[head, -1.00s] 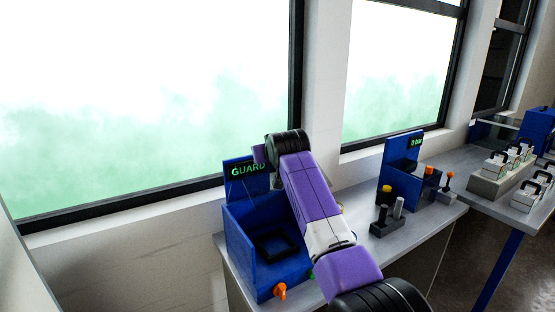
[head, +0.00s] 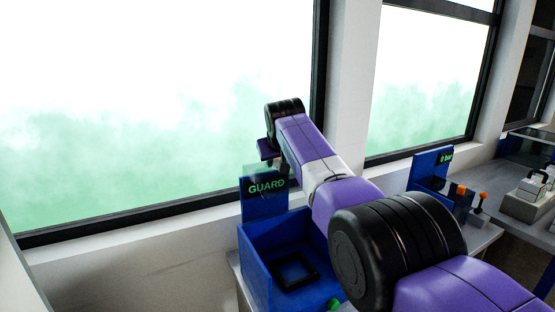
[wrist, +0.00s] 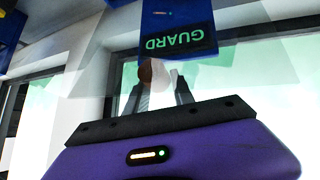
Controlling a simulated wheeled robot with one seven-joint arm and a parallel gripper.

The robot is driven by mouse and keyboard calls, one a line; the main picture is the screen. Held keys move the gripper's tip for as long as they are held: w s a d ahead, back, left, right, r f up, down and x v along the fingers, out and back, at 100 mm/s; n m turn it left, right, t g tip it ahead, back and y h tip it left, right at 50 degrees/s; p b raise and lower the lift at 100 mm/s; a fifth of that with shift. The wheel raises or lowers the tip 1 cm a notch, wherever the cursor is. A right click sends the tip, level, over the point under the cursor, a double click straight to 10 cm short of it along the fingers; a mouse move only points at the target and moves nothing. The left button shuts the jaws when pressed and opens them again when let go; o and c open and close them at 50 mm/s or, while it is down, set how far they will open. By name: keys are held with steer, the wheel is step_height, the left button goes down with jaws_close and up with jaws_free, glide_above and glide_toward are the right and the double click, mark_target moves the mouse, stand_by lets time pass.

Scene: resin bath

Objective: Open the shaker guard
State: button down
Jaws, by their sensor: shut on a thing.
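The shaker (head: 285,250) is a blue open-topped box with a dark square recess inside. Its back panel carries a "GUARD" display (head: 267,186), which appears upside down at the top of the wrist view (wrist: 178,40). The guard is a clear panel (wrist: 250,68), seen faintly raised around the display and across the wrist view. My gripper (wrist: 160,85) is shut on part of the guard; a brownish round piece (wrist: 145,73) shows at its fingers.
A window (head: 150,120) and its dark sill lie close behind the shaker. A second blue station (head: 430,170) with an orange-topped lever (head: 482,200) stands to the right on the grey bench. My arm covers the bench between them.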

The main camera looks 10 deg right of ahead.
mark_target(277, 161)
steer(key=shift+s+a+f, duration=0.1)
steer(key=shift+a+f, duration=0.15)
steer(key=shift+f, duration=0.4)
steer(key=c, duration=1.1)
jaws_free()
steer(key=shift+r, duration=0.2)
steer(key=shift+d, duration=0.1)
steer(key=shift+r, duration=0.2)
steer(key=shift+r+b, duration=0.15)
steer(key=shift+b, duration=0.25)
steer(key=shift+b+v, duration=0.8)
steer(key=shift+v, duration=0.1)
steer(key=shift+b+v, duration=0.75)
steer(key=shift+v, duration=1.9)
steer(key=shift+s, duration=0.1)
